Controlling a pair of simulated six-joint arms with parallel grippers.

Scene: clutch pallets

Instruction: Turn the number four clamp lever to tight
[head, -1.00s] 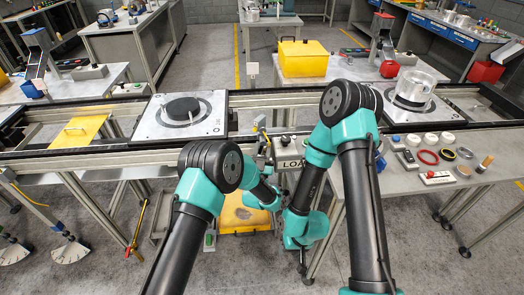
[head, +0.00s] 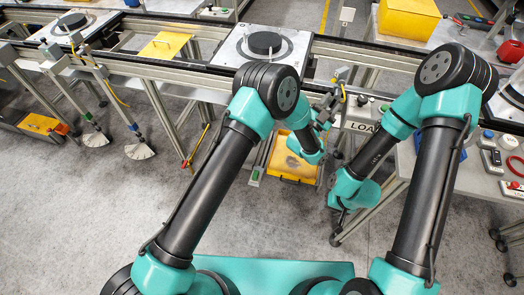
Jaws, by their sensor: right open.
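Clamp levers hang along the front of the conveyor frame at left. Two have pale fan-shaped plates at their lower ends, the left plate (head: 95,138) and the right plate (head: 139,151). A yellow rod with a red end (head: 196,148) hangs further right. I cannot read any numbers, so I cannot tell which lever is number four. My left gripper (head: 324,113) is near the frame edge beside the LOAD sign, small and partly hidden by its arm; its jaws are unclear. My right gripper (head: 337,237) is open, low in front of the right table, apart from the levers.
Pallets with black discs, one in the middle (head: 240,45) and one at left (head: 58,31), sit on the conveyor (head: 335,50). A yellow panel (head: 165,45) lies between them. A yellow tray (head: 290,160) is below. The floor at lower left is clear.

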